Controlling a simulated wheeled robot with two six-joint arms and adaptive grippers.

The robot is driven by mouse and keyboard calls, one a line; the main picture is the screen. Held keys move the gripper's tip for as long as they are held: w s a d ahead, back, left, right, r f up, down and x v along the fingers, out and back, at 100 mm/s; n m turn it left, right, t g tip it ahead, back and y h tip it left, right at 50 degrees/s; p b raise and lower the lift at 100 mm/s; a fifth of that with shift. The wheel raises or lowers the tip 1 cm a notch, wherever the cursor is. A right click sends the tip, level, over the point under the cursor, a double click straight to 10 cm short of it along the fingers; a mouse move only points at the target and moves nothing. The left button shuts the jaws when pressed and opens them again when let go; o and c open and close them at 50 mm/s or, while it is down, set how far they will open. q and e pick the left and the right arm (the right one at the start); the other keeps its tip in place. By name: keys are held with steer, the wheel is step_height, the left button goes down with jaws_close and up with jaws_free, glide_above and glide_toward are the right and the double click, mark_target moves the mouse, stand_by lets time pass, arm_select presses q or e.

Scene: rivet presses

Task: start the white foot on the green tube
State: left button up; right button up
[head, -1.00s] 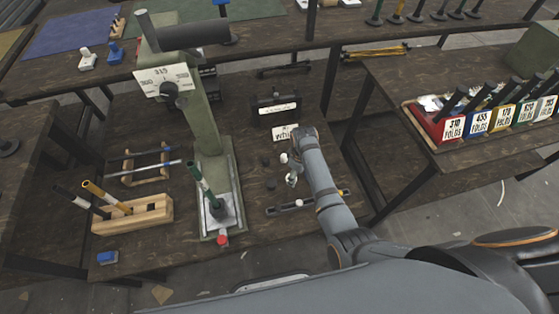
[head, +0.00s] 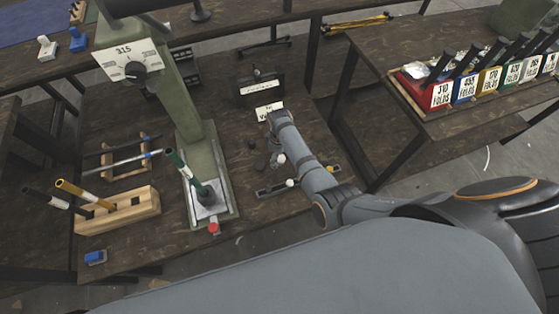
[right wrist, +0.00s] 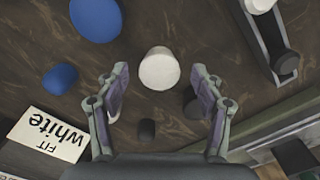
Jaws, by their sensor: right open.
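The white foot (right wrist: 160,68) is a short white round piece on the dark table in the right wrist view. My right gripper (head: 276,162) is right of the press in the head view. In the right wrist view its fingers (right wrist: 158,76) are open, one on each side of the white foot, with gaps. The arm largely hides this spot in the head view. My left gripper is not in view.
A card reading "FIT white" (right wrist: 45,135) lies near the gripper. Blue round pieces (right wrist: 95,18) and small dark pieces (right wrist: 147,128) are close by. A dark rail (head: 270,192) with a white knob lies in front. A wooden rack (head: 118,212) holds tubes at left.

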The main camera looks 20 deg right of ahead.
steer(key=shift+f, duration=0.8)
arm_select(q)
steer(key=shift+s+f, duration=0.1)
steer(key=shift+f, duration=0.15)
arm_select(e)
steer(key=shift+r, duration=0.1)
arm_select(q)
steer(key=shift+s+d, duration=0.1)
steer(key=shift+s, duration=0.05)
arm_select(e)
steer(key=c, duration=1)
